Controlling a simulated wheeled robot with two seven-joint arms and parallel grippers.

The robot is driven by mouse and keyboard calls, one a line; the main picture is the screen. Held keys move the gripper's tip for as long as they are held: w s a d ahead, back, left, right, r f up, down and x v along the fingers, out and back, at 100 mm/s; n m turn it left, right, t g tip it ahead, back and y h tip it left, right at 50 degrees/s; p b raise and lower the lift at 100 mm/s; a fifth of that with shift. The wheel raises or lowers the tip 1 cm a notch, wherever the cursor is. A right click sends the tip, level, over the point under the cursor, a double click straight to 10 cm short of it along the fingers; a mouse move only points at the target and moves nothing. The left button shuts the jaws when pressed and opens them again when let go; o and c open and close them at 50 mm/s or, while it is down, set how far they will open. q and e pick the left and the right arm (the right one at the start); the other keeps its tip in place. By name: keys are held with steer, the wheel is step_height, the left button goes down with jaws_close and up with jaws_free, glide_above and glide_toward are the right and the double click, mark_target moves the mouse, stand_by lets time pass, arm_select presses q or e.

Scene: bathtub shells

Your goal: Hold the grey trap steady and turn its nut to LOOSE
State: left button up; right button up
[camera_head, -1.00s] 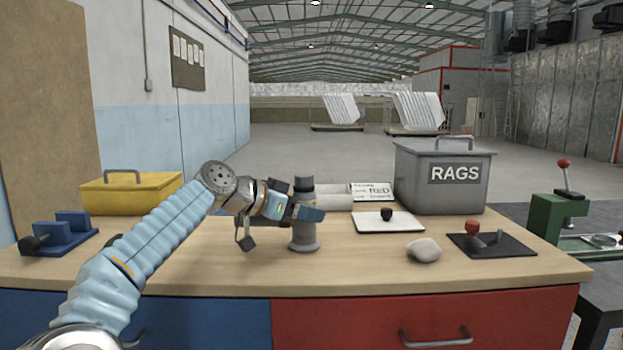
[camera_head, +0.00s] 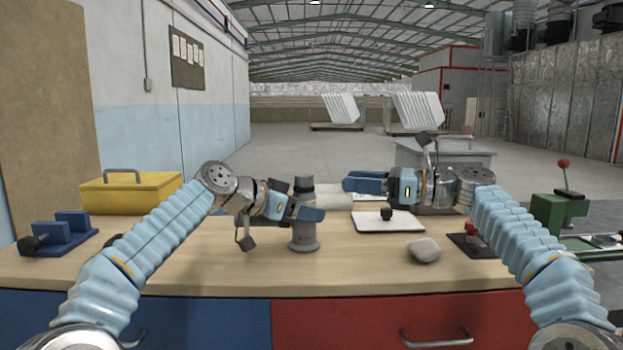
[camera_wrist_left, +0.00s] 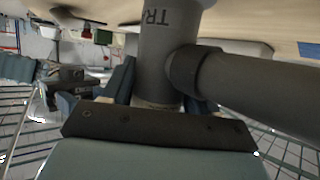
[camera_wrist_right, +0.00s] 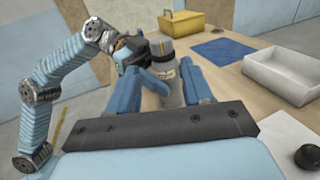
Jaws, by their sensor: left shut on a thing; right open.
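The grey trap (camera_head: 304,240) stands upright on the wooden bench, with its darker nut (camera_head: 303,184) at the top. My left gripper (camera_head: 306,212) is shut on the trap's body below the nut. The left wrist view shows the trap (camera_wrist_left: 165,50) between the fingers, with part of its lettering and a side pipe (camera_wrist_left: 265,88); the nut is out of sight there. My right gripper (camera_head: 350,184) is open and empty, right of the nut at about its height. In the right wrist view the nut (camera_wrist_right: 159,49) appears beyond the open fingers, apart from them.
A yellow box (camera_head: 132,192) and a blue fixture (camera_head: 65,235) are at the left. A white plate with a black knob (camera_head: 386,214), a stone (camera_head: 424,250) and a grey bin (camera_head: 480,155) are at the right. The bench front is clear.

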mark_target(312, 175)
steer(key=x, duration=1)
steer(key=c, duration=0.8)
